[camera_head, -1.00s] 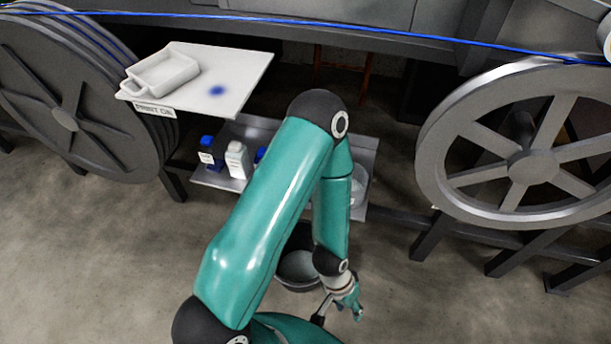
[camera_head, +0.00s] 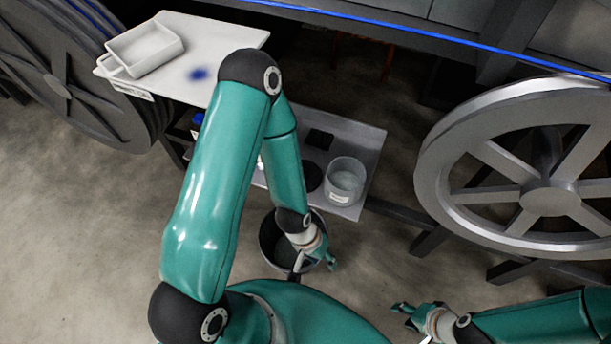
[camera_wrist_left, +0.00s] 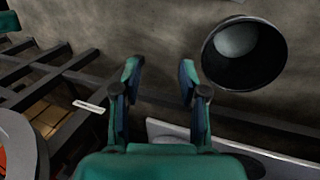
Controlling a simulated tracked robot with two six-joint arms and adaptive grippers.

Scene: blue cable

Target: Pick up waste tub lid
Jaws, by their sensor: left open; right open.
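A dark round tub (camera_head: 272,240) stands on the floor below the shelf, partly hidden by my left arm. A dark tub with a pale round inside (camera_wrist_left: 238,45) shows at the upper right of the left wrist view. No lid is clearly recognisable; a flat dark disc (camera_head: 311,177) on the lower shelf may be it, but I cannot tell. My left gripper (camera_head: 318,262) appears over the tub's right side in the head view. In the left wrist view its fingers (camera_wrist_left: 160,70) are apart and empty. My right gripper (camera_head: 404,314) is open and empty, low and right of centre.
The lower shelf (camera_head: 365,150) holds a clear jar (camera_head: 345,181), a dark square (camera_head: 319,139) and a blue-capped bottle (camera_head: 197,121). A white table (camera_head: 225,35) carries a tray (camera_head: 146,48). A reel (camera_head: 545,195) stands right. The floor at left is clear.

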